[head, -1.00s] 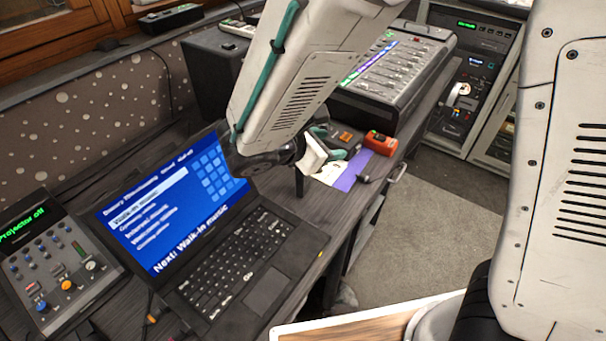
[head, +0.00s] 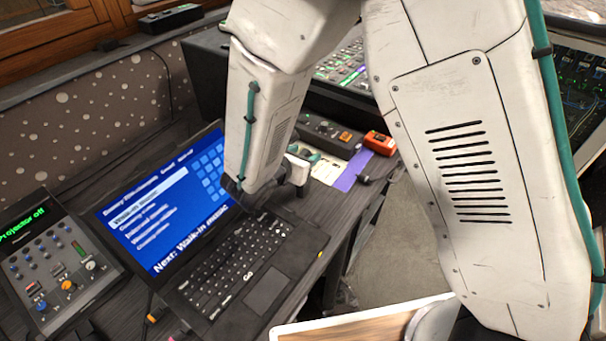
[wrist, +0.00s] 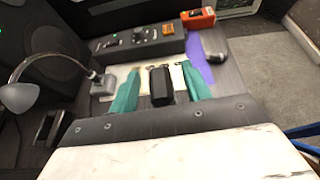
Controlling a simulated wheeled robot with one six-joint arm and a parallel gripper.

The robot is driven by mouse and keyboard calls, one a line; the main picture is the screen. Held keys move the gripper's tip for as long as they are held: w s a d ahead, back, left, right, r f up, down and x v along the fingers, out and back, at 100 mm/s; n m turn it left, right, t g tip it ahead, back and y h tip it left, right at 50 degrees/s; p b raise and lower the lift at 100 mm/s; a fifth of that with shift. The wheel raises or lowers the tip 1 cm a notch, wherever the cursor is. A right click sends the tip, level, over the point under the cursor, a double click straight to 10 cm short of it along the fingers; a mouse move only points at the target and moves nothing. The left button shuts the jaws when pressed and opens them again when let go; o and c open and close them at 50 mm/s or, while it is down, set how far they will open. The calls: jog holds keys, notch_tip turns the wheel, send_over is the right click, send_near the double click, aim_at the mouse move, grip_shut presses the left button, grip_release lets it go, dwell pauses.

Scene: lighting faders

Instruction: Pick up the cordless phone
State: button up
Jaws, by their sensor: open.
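I cannot clearly make out the cordless phone. A narrow dark object (wrist: 46,128) with a paler edge lies at the lower left of the wrist view; I cannot tell whether it is the phone. My gripper (wrist: 160,93) is open, its two teal fingers apart above the desk near a pale sheet with a purple strip (wrist: 199,68). A black block shows between the fingers; I cannot tell whether it is part of my gripper. In the head view my arm hides much of the desk behind the laptop.
The open laptop (head: 245,262) stands beside a control panel (head: 55,265). A dark box with a knob (wrist: 140,38) and an orange-red device (wrist: 198,18) sit beyond the sheet. A gooseneck lamp (wrist: 20,96) rises at left. The mixing console (head: 342,60) is partly hidden.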

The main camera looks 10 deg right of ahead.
grip_shut()
jog(key=shift+r, duration=0.1)
